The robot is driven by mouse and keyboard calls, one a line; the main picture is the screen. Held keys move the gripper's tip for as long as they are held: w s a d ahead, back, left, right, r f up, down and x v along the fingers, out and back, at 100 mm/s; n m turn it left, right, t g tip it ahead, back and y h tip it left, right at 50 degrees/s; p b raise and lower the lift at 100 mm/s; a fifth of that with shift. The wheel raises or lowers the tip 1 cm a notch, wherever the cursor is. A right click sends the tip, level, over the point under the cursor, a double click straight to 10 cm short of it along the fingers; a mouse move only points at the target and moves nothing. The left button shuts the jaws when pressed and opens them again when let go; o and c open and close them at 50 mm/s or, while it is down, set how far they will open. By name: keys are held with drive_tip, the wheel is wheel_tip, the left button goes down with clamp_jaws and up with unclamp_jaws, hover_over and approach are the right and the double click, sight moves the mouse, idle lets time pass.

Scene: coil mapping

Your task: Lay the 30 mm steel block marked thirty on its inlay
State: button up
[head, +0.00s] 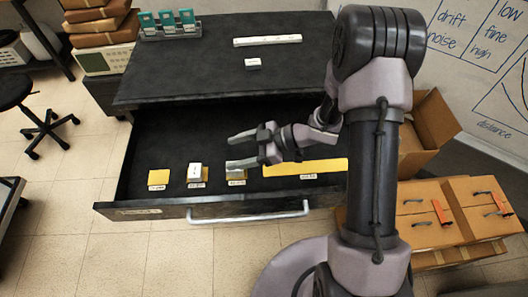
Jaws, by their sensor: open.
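The open drawer (150,150) holds a row of yellow inlays with small labels too small to read. The leftmost inlay (159,177) is bare. A pale block (194,171) sits on the second inlay (204,177). My gripper (232,151) is open over the drawer, fingers pointing left. Its lower finger overlaps the third inlay (237,177) in the picture; whether a block lies there I cannot tell. A long inlay (305,168) at right looks bare. A small pale block (252,63) and a long pale bar (267,40) lie on the dark top. I cannot read which block is marked thirty.
The drawer front with its handle (250,215) forms a raised edge. The dark cabinet top (190,75) stands above the drawer's back, with teal items (168,22) in a rack at its far left. Cardboard boxes (425,205) stand at right. The drawer's left floor is clear.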

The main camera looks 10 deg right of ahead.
drive_tip(key=w+d+r+m+t+h, duration=0.5)
drive_tip(key=w+d+r+t+h, duration=0.15)
drive_tip(key=w+r, duration=0.35)
drive_tip(key=s+d+r+m+t+h, duration=0.2)
drive_tip(key=s+d+r+m+h, duration=0.2)
drive_tip(key=d+r+m+h, duration=0.55)
drive_tip(key=s+a+r+m+g+y, duration=0.1)
drive_tip(key=s+a+m+g+y, duration=0.1)
drive_tip(key=s, duration=1)
drive_tip(key=s+a+r+m+g+y, duration=0.2)
drive_tip(key=s+a+m+y, duration=0.1)
drive_tip(key=s, duration=0.9)
drive_tip(key=shift+a+r+m+g, duration=0.2)
drive_tip(key=shift+a+m+g, duration=0.15)
drive_tip(key=shift+m, duration=0.4)
